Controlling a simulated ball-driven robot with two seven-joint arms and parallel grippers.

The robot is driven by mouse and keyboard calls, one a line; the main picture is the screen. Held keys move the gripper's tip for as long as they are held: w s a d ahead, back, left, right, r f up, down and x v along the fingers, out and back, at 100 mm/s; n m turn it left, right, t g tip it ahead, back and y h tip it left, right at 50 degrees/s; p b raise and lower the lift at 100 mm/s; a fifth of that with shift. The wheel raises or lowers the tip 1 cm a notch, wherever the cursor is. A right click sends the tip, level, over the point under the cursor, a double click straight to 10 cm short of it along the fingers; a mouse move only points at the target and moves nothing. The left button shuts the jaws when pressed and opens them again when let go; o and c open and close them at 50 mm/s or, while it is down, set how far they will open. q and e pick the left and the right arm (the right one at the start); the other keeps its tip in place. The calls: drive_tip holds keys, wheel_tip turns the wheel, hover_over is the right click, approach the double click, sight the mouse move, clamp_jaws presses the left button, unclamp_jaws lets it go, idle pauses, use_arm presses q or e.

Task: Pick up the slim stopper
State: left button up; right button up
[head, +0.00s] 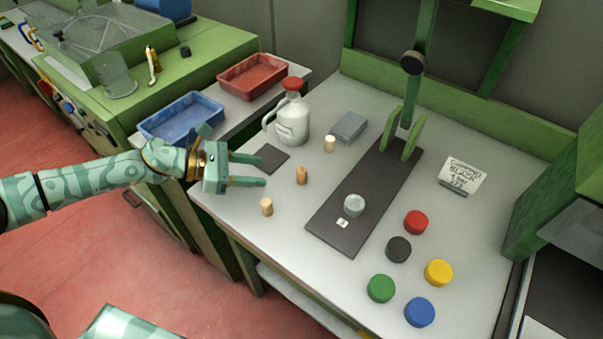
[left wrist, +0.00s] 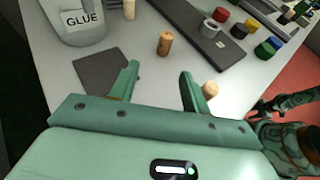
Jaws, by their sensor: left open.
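Three cork stoppers stand on the light worktop: a pale one (head: 329,143) at the back, a browner one (head: 301,175) in the middle and a tan one (head: 267,207) at the front. I cannot tell for sure which is the slim one. My left gripper (head: 263,171) is open and empty, its fingers pointing toward the brown stopper, which is beyond the tips. In the left wrist view, the brown stopper (left wrist: 165,43) stands ahead of the open jaws (left wrist: 158,78). The tan stopper (left wrist: 210,90) is beside the right finger, partly hidden. My right gripper is not identifiable.
A glue jug (head: 292,119) and a dark pad (head: 271,157) lie near the left gripper. A dark press base (head: 340,228) with a grey cup (head: 354,205) lies to the right. Several coloured caps (head: 380,288) stand at the front right. Blue (head: 181,119) and red (head: 252,76) trays are behind.

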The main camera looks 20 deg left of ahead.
sight(295, 183)
use_arm(q)
drive_tip(key=x, duration=0.5)
drive_tip(key=shift+d, duration=0.1)
drive_tip(key=x, duration=0.5)
drive_tip(key=shift+s+d+r, duration=0.1)
drive_tip(key=shift+s+d, duration=0.1)
clamp_jaws()
